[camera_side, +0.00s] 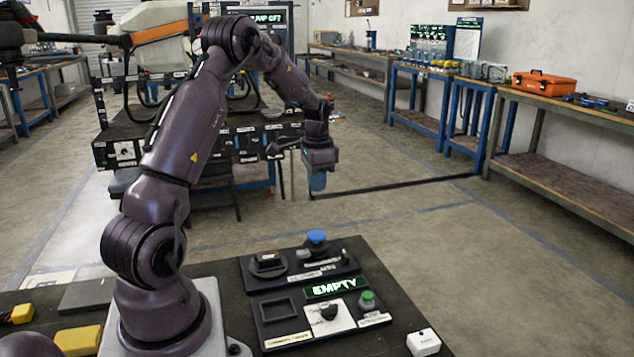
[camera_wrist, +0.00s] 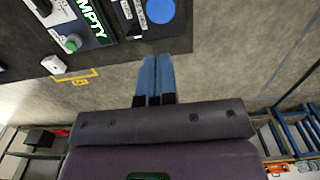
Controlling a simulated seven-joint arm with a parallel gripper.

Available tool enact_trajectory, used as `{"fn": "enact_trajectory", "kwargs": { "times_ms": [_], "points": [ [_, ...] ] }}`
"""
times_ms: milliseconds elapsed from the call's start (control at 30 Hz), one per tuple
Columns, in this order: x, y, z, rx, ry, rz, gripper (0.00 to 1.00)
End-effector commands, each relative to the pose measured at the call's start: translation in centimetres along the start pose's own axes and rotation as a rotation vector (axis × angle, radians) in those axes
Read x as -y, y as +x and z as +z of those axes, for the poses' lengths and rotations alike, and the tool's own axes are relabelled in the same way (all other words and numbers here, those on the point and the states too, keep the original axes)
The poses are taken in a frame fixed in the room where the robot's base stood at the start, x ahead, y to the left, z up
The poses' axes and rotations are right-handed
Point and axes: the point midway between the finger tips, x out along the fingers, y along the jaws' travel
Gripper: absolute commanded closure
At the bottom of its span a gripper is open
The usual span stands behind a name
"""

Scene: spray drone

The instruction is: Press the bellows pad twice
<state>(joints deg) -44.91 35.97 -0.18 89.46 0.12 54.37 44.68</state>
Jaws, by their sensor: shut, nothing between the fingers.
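A round blue pad, which looks like the bellows pad (camera_side: 317,237), stands on a dark base at the back edge of the control panel (camera_side: 378,283). Its label is too small to read. In the wrist view the blue pad (camera_wrist: 160,11) is at the top edge, partly cut off, just beyond my fingertips in the picture. My gripper (camera_side: 317,182) hangs well above the panel, over the blue pad in the side picture, and does not touch it. In the wrist view the blue fingers of my gripper (camera_wrist: 156,62) are together and empty.
The panel also holds a green button (camera_side: 367,298), a black knob (camera_side: 328,312) and a lit display (camera_side: 335,287) reading EMPTY. A small white box (camera_side: 424,342) stands at the table's right. A drone (camera_side: 150,25) is behind my arm. Air around my gripper is clear.

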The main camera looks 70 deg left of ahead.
Motion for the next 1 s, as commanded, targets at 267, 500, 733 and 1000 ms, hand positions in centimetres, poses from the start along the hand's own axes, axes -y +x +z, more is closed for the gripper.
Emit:
{"fn": "enact_trajectory", "kwargs": {
  "times_ms": [267,500,733,1000],
  "points": [
    [0.1,-1.7,-0.1,-0.001,0.001,-0.002,1.0],
    [0.1,-1.8,-0.1,0.002,0.001,0.002,1.0],
    [0.0,0.1,0.0,0.005,0.001,0.005,1.0],
    [0.0,5.7,0.1,0.007,0.0,0.007,1.0]
  ]
}}
